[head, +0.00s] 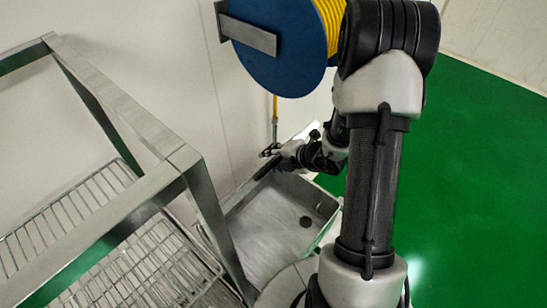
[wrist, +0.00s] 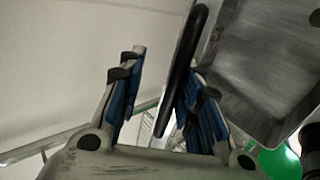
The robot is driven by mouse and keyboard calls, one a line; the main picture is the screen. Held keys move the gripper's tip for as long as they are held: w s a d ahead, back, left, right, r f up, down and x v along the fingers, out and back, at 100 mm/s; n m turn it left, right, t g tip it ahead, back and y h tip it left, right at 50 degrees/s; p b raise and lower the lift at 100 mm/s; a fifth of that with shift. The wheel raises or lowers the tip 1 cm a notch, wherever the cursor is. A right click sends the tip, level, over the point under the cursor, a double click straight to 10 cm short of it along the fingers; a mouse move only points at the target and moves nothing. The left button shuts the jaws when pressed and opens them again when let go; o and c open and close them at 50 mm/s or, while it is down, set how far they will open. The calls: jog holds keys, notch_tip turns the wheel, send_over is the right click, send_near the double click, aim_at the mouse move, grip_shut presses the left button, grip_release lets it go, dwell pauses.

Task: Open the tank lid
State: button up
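No tank lid can be made out for certain in either view. My gripper (head: 270,159) is over the back rim of a grey metal basin (head: 272,240) in the head view. In the wrist view my gripper (wrist: 163,85) is open, its two blue-padded fingers well apart. A long black bar, like a handle (wrist: 183,62), runs into the space between the fingers, close to the right finger. I cannot tell whether it touches that finger. The basin (wrist: 262,75) fills the upper right of the wrist view. My arm hides part of the basin's right side.
A metal frame (head: 120,105) with wire racks (head: 75,225) stands at left, close to the basin. A blue hose reel (head: 275,70) with yellow hose (head: 331,18) hangs on the white wall above. Green floor (head: 480,190) is clear at right.

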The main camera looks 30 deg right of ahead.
jog(key=shift+r, duration=0.1)
jog(key=v, duration=1.2)
